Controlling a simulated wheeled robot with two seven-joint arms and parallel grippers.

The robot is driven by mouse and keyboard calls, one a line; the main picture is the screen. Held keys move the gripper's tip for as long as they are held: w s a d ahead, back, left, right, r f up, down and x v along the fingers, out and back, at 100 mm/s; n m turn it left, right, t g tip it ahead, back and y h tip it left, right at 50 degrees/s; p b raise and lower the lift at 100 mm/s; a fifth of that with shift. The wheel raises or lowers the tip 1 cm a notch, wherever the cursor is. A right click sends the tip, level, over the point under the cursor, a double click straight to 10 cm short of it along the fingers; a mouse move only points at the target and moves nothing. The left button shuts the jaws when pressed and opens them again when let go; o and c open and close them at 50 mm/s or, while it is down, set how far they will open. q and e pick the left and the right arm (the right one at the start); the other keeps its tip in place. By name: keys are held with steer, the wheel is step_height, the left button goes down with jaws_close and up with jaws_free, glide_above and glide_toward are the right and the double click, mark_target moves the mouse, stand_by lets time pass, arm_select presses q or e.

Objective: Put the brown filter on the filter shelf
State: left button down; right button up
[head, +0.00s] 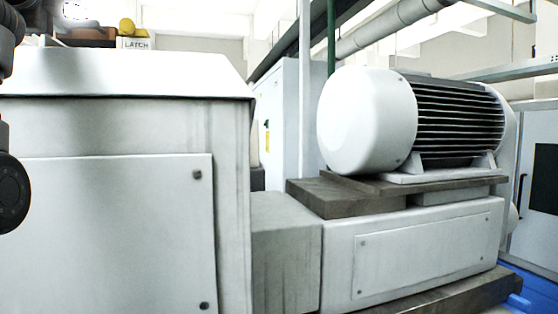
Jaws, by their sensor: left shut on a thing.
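The brown filter (90,36) appears as a small, flat brown shape at the top left, just above the far edge of the white machine housing. My left gripper (58,34) is at the upper left, dark and mostly cut off or hidden. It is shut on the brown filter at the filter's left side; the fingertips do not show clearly. I cannot make out a filter shelf. My right gripper is not in view.
The white housing (110,125) fills the left foreground. A white finned motor (368,122) stands on the right. A tall white cabinet (283,115) stands behind.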

arm_select(q)
steer(key=shift+f, duration=1.15)
steer(key=shift+r, duration=0.1)
